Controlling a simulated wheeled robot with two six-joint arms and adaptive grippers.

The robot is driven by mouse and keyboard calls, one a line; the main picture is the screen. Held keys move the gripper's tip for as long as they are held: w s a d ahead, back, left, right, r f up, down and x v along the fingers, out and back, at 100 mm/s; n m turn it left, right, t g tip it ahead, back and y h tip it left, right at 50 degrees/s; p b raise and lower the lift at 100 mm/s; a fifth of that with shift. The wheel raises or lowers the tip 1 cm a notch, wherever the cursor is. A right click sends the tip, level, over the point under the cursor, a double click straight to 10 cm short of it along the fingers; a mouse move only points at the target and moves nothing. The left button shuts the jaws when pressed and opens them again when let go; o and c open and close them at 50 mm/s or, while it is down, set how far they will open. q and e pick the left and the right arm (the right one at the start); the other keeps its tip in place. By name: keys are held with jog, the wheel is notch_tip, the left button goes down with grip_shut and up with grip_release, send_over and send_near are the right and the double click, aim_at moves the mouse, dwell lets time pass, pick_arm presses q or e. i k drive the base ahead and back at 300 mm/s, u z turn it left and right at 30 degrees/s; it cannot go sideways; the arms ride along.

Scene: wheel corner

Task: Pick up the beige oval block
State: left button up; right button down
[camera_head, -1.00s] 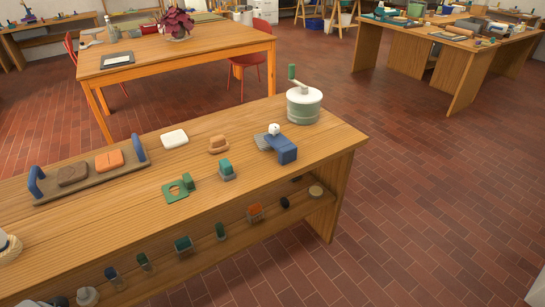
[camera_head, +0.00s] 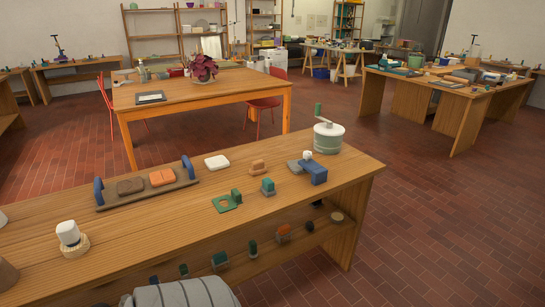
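No block in view is clearly a beige oval one. A cream-white rounded block (camera_head: 217,162) lies flat near the far edge of the near wooden table (camera_head: 140,225). Neither of my grippers is in view.
A tray with blue handles (camera_head: 150,195) holds a brown and an orange block. Green pieces (camera_head: 228,202), a blue block (camera_head: 314,172) and a cranked grinder (camera_head: 328,138) stand to the right. A grey striped rounded thing (camera_head: 190,293) is at the bottom edge. Red brick floor (camera_head: 440,220) is open at right.

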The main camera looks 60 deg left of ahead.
aim_at(258, 168)
jog(key=z, duration=0.05)
jog(key=i, duration=1.25)
jog(key=u, duration=0.7)
jog(key=i, duration=0.8)
jog(key=u, duration=0.85)
